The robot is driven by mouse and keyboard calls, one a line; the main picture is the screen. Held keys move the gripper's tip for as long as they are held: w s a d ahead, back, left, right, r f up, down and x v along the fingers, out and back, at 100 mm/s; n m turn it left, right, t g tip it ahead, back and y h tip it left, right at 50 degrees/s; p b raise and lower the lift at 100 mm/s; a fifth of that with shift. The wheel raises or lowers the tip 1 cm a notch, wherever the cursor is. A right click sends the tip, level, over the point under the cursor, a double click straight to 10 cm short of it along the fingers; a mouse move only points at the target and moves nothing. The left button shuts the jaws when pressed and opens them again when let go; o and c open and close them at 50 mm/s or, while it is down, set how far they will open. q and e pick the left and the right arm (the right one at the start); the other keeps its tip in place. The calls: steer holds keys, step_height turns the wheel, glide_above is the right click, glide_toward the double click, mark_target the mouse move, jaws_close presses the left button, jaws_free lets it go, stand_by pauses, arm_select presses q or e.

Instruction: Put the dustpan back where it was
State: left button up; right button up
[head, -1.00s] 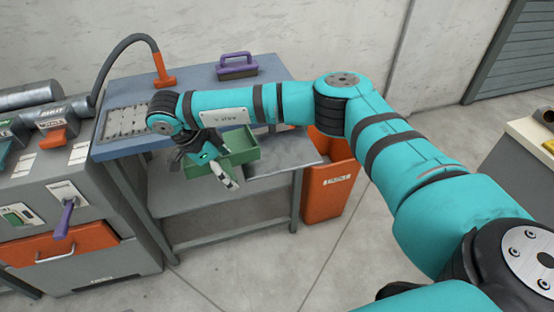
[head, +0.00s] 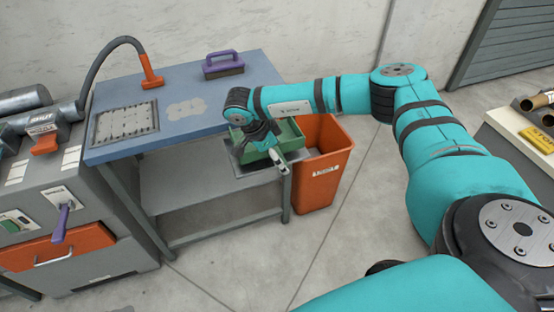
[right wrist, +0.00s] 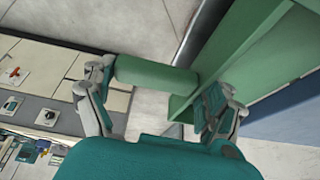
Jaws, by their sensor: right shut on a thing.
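The green dustpan (head: 289,134) is in the head view at the right end of the blue table, in front of the orange bin. My right gripper (head: 274,158) is shut on its handle. In the right wrist view the green handle (right wrist: 150,76) lies between the two fingers, and the pan's green wall (right wrist: 255,55) is at the upper right. My forearm and wrist hide part of the dustpan in the head view. I cannot tell whether the dustpan touches the grey plate beneath it. My left gripper is not in view.
The blue table (head: 200,75) carries a purple-handled brush (head: 223,66), a perforated plate (head: 125,123) and a pale patch (head: 187,108). An orange bin (head: 322,175) stands right of the table. A grey machine (head: 95,265) is at the left. The floor in front is clear.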

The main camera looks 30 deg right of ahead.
step_height(320, 180, down, 2)
steer(key=shift+f+p, duration=0.2)
steer(key=shift+p, duration=0.1)
steer(key=shift+f, duration=0.25)
steer(key=o, duration=1.2)
steer(key=b+v, duration=0.2)
steer(key=v, duration=1)
